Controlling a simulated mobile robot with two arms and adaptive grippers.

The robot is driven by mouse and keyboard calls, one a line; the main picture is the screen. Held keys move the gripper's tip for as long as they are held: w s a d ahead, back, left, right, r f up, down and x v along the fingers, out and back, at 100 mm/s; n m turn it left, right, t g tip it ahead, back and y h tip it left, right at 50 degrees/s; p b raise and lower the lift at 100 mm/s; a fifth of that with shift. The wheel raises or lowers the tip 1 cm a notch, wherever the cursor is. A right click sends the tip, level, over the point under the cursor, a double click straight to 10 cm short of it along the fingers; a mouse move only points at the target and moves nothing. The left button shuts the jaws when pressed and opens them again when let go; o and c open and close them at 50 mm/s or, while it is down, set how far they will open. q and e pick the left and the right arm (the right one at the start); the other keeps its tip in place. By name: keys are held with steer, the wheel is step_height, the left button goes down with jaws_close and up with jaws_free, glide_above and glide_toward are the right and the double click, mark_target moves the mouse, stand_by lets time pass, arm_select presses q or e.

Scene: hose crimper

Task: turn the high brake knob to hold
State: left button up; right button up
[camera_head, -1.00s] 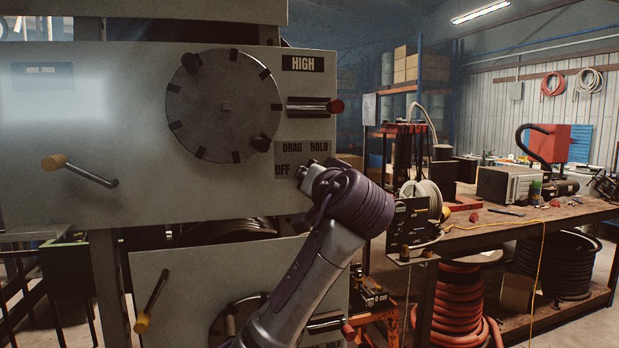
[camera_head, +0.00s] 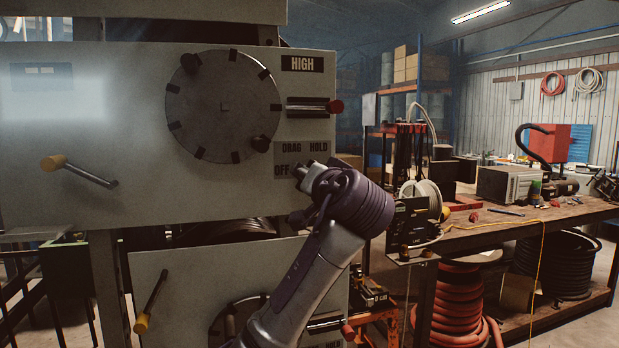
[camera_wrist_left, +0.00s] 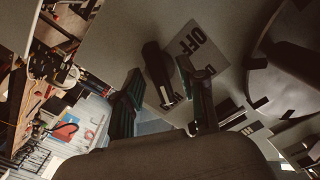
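The upper grey panel (camera_head: 150,130) carries a HIGH label (camera_head: 302,64) and a brake dial marked OFF, DRAG and HOLD (camera_head: 305,147). My left gripper (camera_head: 303,190) is at this dial, and in the head view it hides the knob. In the left wrist view the black high brake knob (camera_wrist_left: 157,66) shows beside the OFF label (camera_wrist_left: 195,40). The two fingers of my left gripper (camera_wrist_left: 162,80) stand on either side of the knob, with small gaps visible. Which mark the knob points to cannot be told. My right gripper is not in view.
A round notched disc (camera_head: 215,110) and a red-tipped lever (camera_head: 310,107) are above the dial. A yellow-tipped lever (camera_head: 80,171) sticks out at the left. A lower panel (camera_head: 185,275) has its own levers. A cluttered workbench (camera_head: 490,235) stands at the right.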

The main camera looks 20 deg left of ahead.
arm_select(q)
steer(key=v, duration=1.2)
steer(key=shift+f, duration=0.1)
